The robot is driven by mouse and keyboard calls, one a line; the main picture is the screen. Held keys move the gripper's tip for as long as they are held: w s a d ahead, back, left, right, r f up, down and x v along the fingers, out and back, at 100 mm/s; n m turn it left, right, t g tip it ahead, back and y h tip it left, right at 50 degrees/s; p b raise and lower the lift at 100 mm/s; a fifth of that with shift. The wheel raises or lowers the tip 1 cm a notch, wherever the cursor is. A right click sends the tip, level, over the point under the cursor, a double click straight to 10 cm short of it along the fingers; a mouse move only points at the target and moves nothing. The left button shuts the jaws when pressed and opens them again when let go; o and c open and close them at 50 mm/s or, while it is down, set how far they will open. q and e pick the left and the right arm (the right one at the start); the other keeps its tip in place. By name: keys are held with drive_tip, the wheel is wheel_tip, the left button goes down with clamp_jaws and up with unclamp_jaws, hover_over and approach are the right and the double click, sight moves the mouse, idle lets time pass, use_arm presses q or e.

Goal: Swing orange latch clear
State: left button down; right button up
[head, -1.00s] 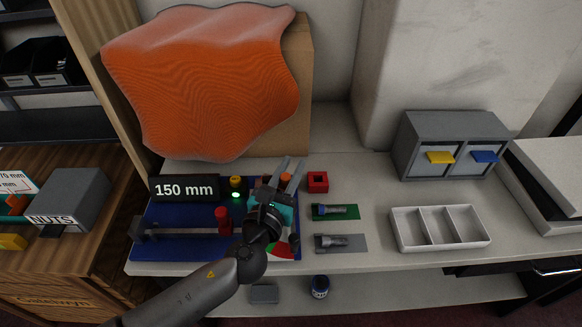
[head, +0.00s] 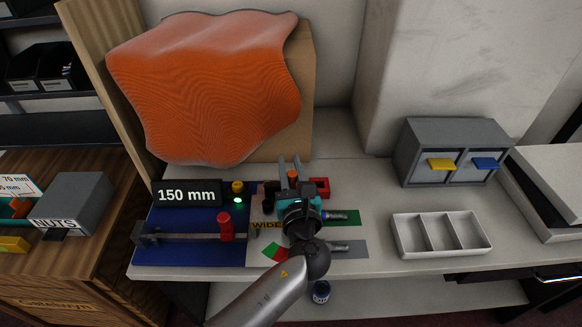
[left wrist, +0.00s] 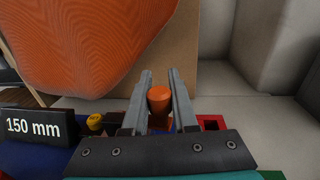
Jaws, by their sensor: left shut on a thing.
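In the left wrist view the knob (left wrist: 160,98) sits between my two grey fingers. My left gripper (head: 291,164) is shut on it, with the fingers pointing to the back of the table. The wrist and hand hide the latch's lower part and pivot. My right gripper is not in view.
A red square block (head: 320,186) stands just right of the fingers. Green (head: 350,217) and grey (head: 352,250) plates with metal parts lie beside my wrist. A "150 mm" display (head: 187,195), yellow knob (head: 238,187) and red post (head: 225,226) stand left. A white tray (head: 405,242) is farther right.

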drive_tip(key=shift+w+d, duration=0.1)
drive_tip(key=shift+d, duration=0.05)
use_arm(q)
drive_tip(key=c, duration=0.7)
unclamp_jaws()
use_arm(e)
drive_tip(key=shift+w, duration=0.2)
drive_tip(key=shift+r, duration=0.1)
